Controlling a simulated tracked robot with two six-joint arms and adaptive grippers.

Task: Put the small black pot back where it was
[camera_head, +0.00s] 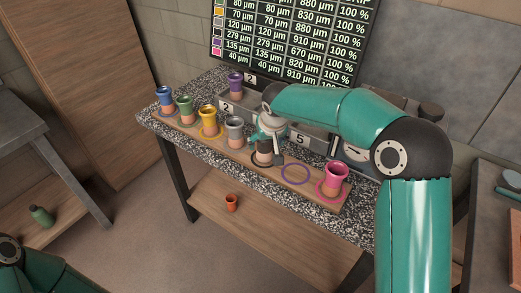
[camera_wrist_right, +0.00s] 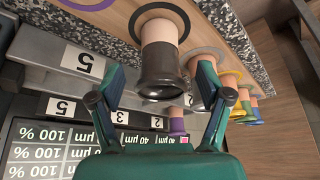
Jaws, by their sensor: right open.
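The small black pot (camera_wrist_right: 161,78) has a dark glazed rim and a pale pinkish lower body. In the right wrist view it stands upright inside the dark ring (camera_wrist_right: 178,12) on the wooden board. My right gripper (camera_wrist_right: 162,88) is open, with one finger on each side of the pot and visible gaps to it. In the head view the right gripper (camera_head: 266,134) hides most of the pot, and part of the dark ring (camera_head: 255,161) shows. My left gripper is out of view.
A grey pot (camera_head: 234,130) stands close on the left, and the purple ring (camera_head: 295,174) on the right is empty. A pink pot (camera_head: 335,178) stands farther right. The purple pot (camera_head: 236,84) is on a numbered step behind.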

